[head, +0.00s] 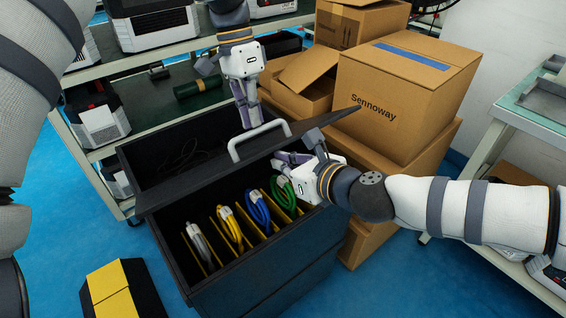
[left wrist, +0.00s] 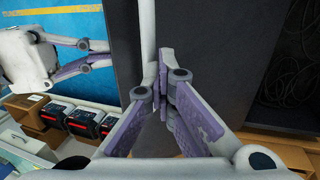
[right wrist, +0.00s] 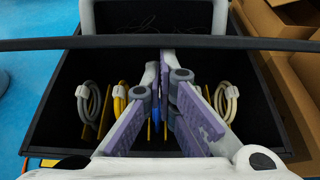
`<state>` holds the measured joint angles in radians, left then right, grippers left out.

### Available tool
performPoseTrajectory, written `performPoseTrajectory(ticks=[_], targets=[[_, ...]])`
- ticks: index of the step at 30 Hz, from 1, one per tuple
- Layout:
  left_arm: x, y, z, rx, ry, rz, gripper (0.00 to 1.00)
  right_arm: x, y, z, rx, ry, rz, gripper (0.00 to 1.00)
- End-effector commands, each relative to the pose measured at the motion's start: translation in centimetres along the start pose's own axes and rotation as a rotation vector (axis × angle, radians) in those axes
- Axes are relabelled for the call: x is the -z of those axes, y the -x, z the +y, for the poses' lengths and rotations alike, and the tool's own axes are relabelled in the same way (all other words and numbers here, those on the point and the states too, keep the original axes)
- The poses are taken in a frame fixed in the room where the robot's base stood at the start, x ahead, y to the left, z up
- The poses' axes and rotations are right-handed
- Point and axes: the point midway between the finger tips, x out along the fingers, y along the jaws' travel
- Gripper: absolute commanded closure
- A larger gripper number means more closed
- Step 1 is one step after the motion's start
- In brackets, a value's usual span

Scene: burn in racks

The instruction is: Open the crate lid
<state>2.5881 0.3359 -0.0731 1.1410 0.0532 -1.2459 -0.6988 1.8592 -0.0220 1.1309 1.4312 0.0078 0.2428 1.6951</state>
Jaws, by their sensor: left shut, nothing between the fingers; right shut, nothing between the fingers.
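The black crate (head: 262,272) stands open at the front, showing coloured cables. Its dark lid (head: 185,187) spans the middle of the opening as a tilted panel; the lid edge crosses the right wrist view (right wrist: 40,44). The lid's white handle (head: 236,152) faces up. My left gripper (head: 249,118) is shut and empty, pointing down just behind the handle; in the left wrist view the handle (left wrist: 148,35) runs close beside its fingers. Contact is unclear. My right gripper (head: 282,158) is shut and empty at the lid's front edge, above the cables; its fingertips are partly hidden.
Cable bundles, such as the yellow one (head: 230,230), hang between dividers. Cardboard boxes (head: 400,95) stand close behind and right of the crate. A shelf (head: 100,72) with devices is behind left. A black and yellow case (head: 118,285) is on the floor at front left.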

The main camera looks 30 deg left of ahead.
Motion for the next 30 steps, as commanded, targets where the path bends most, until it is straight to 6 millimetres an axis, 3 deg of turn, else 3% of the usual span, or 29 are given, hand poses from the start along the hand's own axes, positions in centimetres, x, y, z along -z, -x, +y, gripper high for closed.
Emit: performPoseTrajectory(ticks=[6,13,14,18,30], targets=[[0.0,-0.1,0.1,-0.003,0.000,-0.002,1.00,-2.1,-0.3,0.0,0.001,0.002,-0.005,1.00],[-0.1,-0.4,0.3,-0.012,0.000,-0.007,1.00,-2.5,-0.3,0.1,0.000,0.008,-0.009,1.00],[-0.1,-0.4,0.3,-0.012,0.000,-0.007,0.97,-2.5,-0.3,0.1,0.000,0.008,-0.009,1.00],[0.0,-0.5,0.3,-0.012,-0.001,-0.006,0.69,-2.5,-0.3,0.1,0.000,0.009,-0.009,1.00],[0.0,0.0,0.1,-0.003,0.000,-0.001,0.69,-2.1,-0.3,0.0,0.000,0.003,-0.003,1.00]])
